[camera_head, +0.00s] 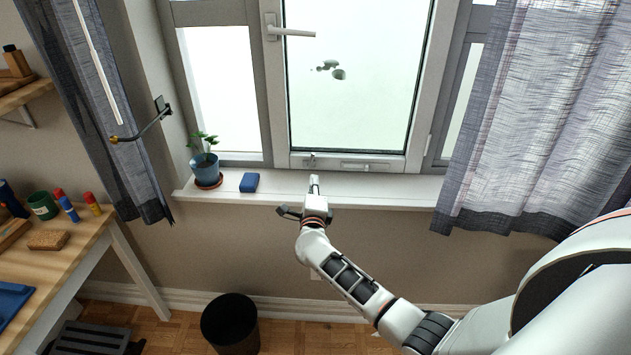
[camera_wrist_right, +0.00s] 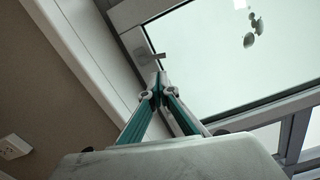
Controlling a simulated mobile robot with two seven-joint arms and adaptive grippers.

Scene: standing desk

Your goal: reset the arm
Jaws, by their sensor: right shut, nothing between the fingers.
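My right arm (camera_head: 352,281) reaches in from the lower right toward the window. My right gripper (camera_head: 314,183) is at the front of the window sill, below the window's lower frame. In the right wrist view the right gripper (camera_wrist_right: 157,88) is shut with nothing between its fingers. Its tips show close to the window frame there; I cannot tell whether they touch it. My left gripper is not in view.
The white sill (camera_head: 400,191) holds a potted plant (camera_head: 205,168) and a blue block (camera_head: 249,182). Curtains (camera_head: 545,110) hang at the sides. A wooden desk (camera_head: 75,243) with paint bottles stands at left. A black bin (camera_head: 230,322) is on the floor. A window handle (camera_head: 290,32) is above.

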